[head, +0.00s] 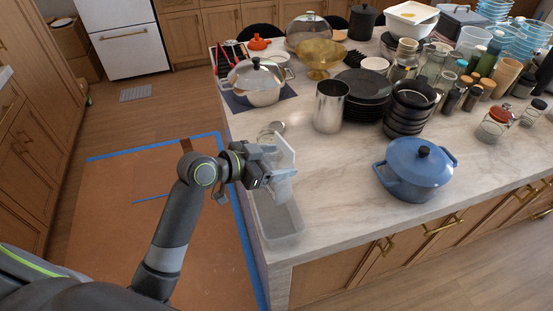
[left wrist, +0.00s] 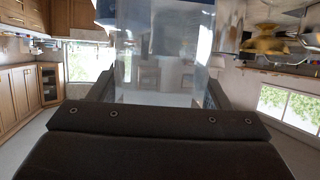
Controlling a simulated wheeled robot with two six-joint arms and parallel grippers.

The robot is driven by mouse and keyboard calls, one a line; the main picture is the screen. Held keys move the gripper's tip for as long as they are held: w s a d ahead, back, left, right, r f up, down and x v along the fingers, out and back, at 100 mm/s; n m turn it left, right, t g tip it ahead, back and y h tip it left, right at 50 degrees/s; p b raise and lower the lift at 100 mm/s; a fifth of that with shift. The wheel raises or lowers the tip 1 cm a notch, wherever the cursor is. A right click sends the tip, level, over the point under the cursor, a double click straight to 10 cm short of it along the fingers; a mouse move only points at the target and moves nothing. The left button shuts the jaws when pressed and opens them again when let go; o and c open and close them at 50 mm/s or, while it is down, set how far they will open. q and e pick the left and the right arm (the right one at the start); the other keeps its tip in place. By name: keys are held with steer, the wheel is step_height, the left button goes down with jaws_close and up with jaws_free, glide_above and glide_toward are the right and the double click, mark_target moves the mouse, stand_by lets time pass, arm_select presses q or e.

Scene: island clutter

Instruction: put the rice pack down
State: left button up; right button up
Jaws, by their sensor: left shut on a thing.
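My left gripper (head: 272,168) is shut on a pale, see-through pack, which I take for the rice pack (head: 286,158). It holds the pack upright above the left end of the island counter. In the left wrist view the clear pack (left wrist: 160,45) stands between the two fingers and fills the middle of the picture. The pack's lower part is partly hidden by the gripper in the head view. My right gripper is not in view.
A clear plastic bin (head: 281,238) sits at the counter's near left corner, below the gripper. A blue pot (head: 418,170), a steel canister (head: 329,108), black plates (head: 363,88) and black bowls (head: 408,108) stand to the right. Bare marble (head: 335,185) lies between bin and pot.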

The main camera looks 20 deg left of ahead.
mark_target(268, 186)
arm_select(q)
steer(key=shift+s+a, duration=0.2)
steer(key=shift+s, duration=0.05)
steer(key=shift+s+a+r, duration=0.15)
steer(key=shift+s+a, duration=0.1)
steer(key=shift+s, duration=0.05)
steer(key=shift+w+d+f, duration=0.2)
steer(key=shift+w+f, duration=0.05)
steer(key=shift+f, duration=0.15)
steer(key=shift+f+b, duration=0.5)
steer(key=shift+b, duration=0.2)
step_height(268, 186, down, 4)
steer(key=b, duration=0.3)
steer(key=shift+f+b, duration=1.05)
steer(key=shift+f, duration=0.05)
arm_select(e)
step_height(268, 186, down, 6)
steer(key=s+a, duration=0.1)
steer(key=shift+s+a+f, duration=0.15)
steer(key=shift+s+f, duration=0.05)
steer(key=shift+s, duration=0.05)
arm_select(q)
steer(key=shift+s+f+b, duration=0.1)
steer(key=shift+f+b, duration=0.4)
steer(key=shift+f, duration=0.1)
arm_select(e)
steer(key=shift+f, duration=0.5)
